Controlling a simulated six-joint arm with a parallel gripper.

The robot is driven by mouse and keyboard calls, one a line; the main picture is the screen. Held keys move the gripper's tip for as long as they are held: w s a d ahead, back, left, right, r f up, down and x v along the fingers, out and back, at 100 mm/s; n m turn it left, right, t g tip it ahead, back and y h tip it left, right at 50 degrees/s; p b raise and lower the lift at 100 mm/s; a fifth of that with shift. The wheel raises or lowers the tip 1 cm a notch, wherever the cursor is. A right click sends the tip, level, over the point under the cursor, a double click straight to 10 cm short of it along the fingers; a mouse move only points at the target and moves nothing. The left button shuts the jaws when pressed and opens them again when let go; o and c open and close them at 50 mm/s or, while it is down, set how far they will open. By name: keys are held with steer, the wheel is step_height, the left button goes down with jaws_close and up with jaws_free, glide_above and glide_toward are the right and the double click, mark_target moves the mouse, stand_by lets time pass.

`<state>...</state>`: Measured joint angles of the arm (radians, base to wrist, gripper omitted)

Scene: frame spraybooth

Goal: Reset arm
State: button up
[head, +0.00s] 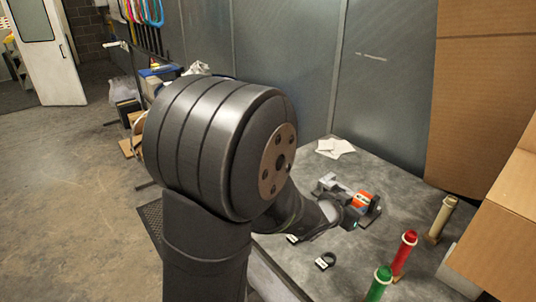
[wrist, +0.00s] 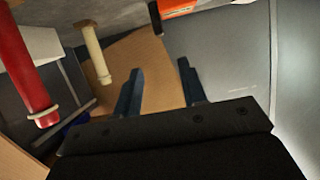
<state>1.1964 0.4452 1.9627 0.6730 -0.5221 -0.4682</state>
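My arm fills the middle of the head view and reaches right, over a grey worktable (head: 345,166). My gripper (wrist: 160,66) shows two blue fingers in the wrist view. They are spread apart with nothing between them, so it is open and empty. In the head view the gripper end is small and partly merges with an orange and white item (head: 362,200), so I cannot tell whether they touch. The orange item also shows at the top of the wrist view (wrist: 178,7), beyond the fingers.
A green tube (head: 378,284), a red tube (head: 403,254) and a cream tube (head: 441,218) stand on the table's right. Cardboard (head: 490,95) borders the right side. A dark ring (head: 325,261) lies near the front, white papers (head: 335,147) at the back. Grey panels close the rear.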

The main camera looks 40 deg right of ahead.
mark_target(375, 198)
steer(key=x, duration=1.7)
steer(key=shift+d, duration=0.25)
